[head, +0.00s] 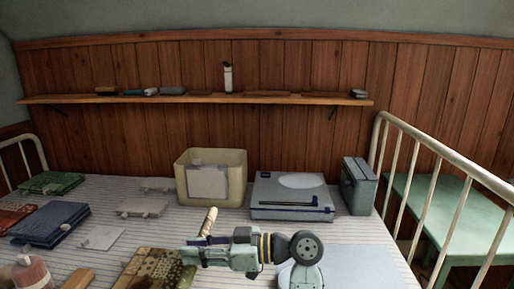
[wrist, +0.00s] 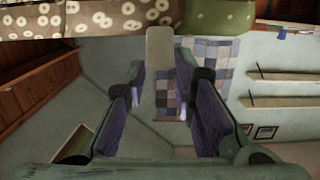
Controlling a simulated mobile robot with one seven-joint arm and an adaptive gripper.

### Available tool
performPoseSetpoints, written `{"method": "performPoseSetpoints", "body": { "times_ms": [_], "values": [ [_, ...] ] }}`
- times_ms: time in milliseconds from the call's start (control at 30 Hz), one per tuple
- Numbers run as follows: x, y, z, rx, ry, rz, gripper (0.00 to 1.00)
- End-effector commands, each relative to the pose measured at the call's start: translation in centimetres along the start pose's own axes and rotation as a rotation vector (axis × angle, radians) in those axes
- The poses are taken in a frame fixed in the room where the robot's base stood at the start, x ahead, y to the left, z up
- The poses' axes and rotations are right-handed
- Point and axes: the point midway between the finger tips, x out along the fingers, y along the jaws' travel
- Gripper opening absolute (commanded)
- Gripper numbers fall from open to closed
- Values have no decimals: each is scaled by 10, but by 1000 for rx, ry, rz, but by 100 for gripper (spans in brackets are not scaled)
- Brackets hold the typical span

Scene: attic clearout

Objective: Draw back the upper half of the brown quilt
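The brown quilt (head: 143,266) lies at the front of the bed in the head view, cut off by the lower edge. In the wrist view its brown cloth with cream rings (wrist: 90,18) fills the upper left. My gripper (wrist: 160,65) points left above the bed, beside the quilt, with its fingers apart. A flat beige tab (wrist: 160,45) shows at the fingertips and overlaps the quilt's edge. In the head view a tan piece (head: 208,220) stands tilted by the fingers.
A cream box (head: 235,180), a flat grey case (head: 290,196) and a green-grey case (head: 358,186) stand at the back. Blue (head: 50,222) and green (head: 50,182) folded items lie left. A pinkish bottle (head: 32,272) is front left. A white bed rail (head: 440,150) bounds the right.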

Motion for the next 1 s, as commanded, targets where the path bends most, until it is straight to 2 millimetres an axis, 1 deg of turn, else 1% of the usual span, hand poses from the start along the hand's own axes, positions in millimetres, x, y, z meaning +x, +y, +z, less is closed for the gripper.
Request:
{"method": "performPoseSetpoints", "body": {
  "times_ms": [33, 200, 533, 1000],
  "values": [
    [0, 0, 0, 0, 0, 0, 29],
    [0, 0, 0, -1, 0, 0, 40],
    [-2, 0, -2, -1, -1, 1, 40],
    [-36, 0, -19, -1, 0, 2, 40]
  ]
}}
